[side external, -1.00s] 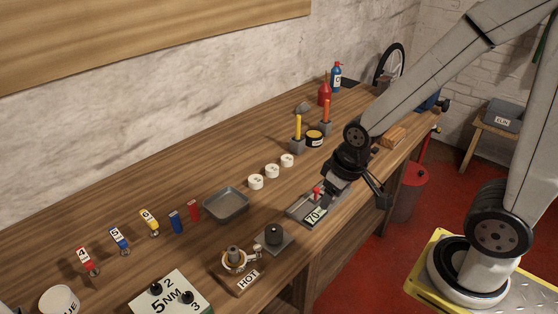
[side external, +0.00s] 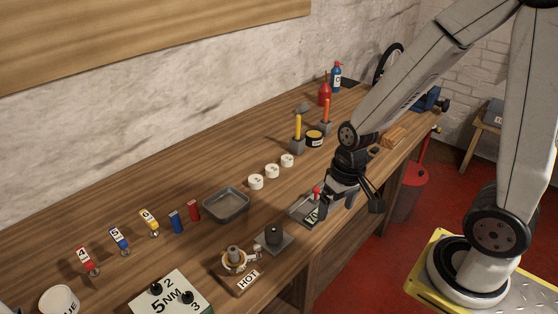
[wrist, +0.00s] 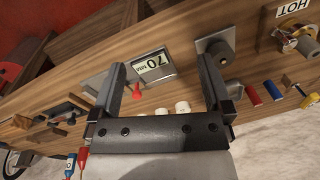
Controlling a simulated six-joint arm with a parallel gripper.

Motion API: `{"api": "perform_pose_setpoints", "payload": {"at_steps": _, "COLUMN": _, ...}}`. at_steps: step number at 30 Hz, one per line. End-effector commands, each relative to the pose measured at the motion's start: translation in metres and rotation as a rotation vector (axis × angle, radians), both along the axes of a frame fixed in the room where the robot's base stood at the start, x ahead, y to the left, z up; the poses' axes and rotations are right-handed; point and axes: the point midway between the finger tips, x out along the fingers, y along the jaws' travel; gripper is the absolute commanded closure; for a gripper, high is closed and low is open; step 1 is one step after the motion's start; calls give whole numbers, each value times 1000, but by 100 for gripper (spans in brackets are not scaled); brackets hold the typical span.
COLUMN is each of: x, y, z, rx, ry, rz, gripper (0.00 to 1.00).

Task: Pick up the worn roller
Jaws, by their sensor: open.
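No label marks the worn roller, so I cannot tell for certain which thing it is. A dark upright cylinder (side external: 273,233) stands on a grey square plate (side external: 286,246) on the bench; it also shows in the wrist view (wrist: 222,56), just beyond the right finger. Several short white cylinders (side external: 256,182) stand in a row behind; in the wrist view they show between the fingers (wrist: 183,107). My gripper (side external: 336,206) is open and empty, above the tray with the "70" display, right of the dark cylinder. Its two fingers are wide apart in the wrist view (wrist: 162,66).
The "70" display (wrist: 154,66) sits in a grey tray with a red knob (wrist: 136,94). A block marked HOT (side external: 240,277) carries a metal part left of the plate. An empty grey pan (side external: 226,204) lies behind. Bare wood (side external: 175,255) shows at front left.

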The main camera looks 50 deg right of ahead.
Motion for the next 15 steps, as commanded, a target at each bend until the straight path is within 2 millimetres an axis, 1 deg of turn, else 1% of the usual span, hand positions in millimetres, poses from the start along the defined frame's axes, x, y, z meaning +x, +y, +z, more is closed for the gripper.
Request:
{"api": "perform_pose_setpoints", "payload": {"at_steps": 1, "x": -3, "y": 0, "z": -7, "rx": 36, "ry": 51, "rz": -67, "gripper": 0}}
{"api": "perform_pose_setpoints", "payload": {"at_steps": 3, "x": -6, "y": 3, "z": -14, "rx": 93, "ry": 118, "rz": -165, "gripper": 0}}
{"api": "perform_pose_setpoints", "payload": {"at_steps": 8, "x": -10, "y": 14, "z": -28, "rx": 239, "ry": 268, "rz": -391, "gripper": 0}}
{"api": "perform_pose_setpoints", "payload": {"at_steps": 11, "x": -8, "y": 21, "z": -34, "rx": 337, "ry": 353, "rz": -529, "gripper": 0}}
{"api": "perform_pose_setpoints", "payload": {"at_steps": 15, "x": 0, "y": 30, "z": -42, "rx": 486, "ry": 459, "rz": -719, "gripper": 0}}
